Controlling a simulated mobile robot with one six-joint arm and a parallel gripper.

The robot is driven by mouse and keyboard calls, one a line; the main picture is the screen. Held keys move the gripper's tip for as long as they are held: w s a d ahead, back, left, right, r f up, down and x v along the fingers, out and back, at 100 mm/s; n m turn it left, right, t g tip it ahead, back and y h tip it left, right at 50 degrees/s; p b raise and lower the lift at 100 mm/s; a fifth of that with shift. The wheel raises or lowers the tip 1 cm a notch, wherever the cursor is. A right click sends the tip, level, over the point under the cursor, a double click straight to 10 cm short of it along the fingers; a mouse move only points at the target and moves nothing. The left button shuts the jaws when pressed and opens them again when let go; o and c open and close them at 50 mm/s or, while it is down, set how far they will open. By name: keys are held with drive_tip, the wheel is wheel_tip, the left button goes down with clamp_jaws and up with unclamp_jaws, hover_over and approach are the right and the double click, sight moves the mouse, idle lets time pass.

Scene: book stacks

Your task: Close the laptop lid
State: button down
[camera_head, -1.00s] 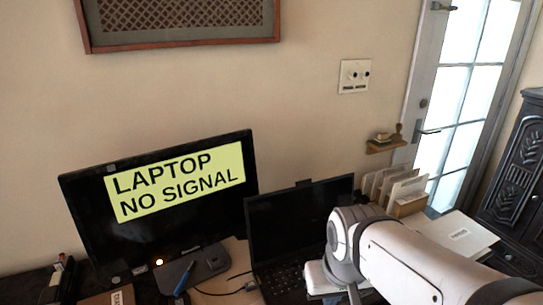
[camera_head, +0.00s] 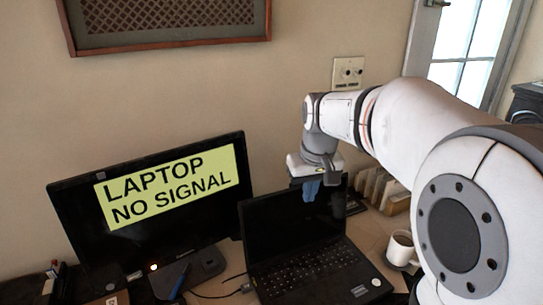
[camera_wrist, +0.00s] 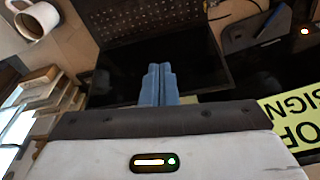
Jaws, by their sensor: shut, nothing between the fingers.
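The black laptop stands open on the desk; its dark lid (camera_head: 280,225) is raised and its keyboard (camera_head: 305,270) is in view. In the wrist view the lid (camera_wrist: 205,68) is a dark panel, with the keyboard (camera_wrist: 150,22) beyond it. My gripper (camera_head: 311,194) points down at the lid's upper right part, its blue fingers overlapping the lid's top edge in the picture. In the wrist view the fingers (camera_wrist: 158,78) are together and empty, in front of the lid. I cannot tell whether they touch it.
A monitor (camera_head: 80,215) reading "LAPTOP NO SIGNAL" stands left of the laptop. A white mug (camera_head: 400,247) and a letter rack (camera_head: 390,195) are to its right. A blue pen (camera_head: 180,282) lies at left. The wall is close behind.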

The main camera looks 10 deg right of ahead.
drive_tip(key=w+r+n+p, duration=0.1)
drive_tip(key=w+n+p, duration=0.15)
drive_tip(key=w, duration=1.85)
wheel_tip(320, 180, down, 9)
drive_tip(key=s+p, duration=0.1)
drive_tip(key=s, duration=0.1)
drive_tip(key=shift+s+d+r+p, duration=0.2)
drive_tip(key=shift+s+p, duration=0.05)
drive_tip(key=shift+p, duration=0.1)
drive_tip(key=shift+s+m, duration=0.1)
drive_tip(key=shift+m, duration=0.15)
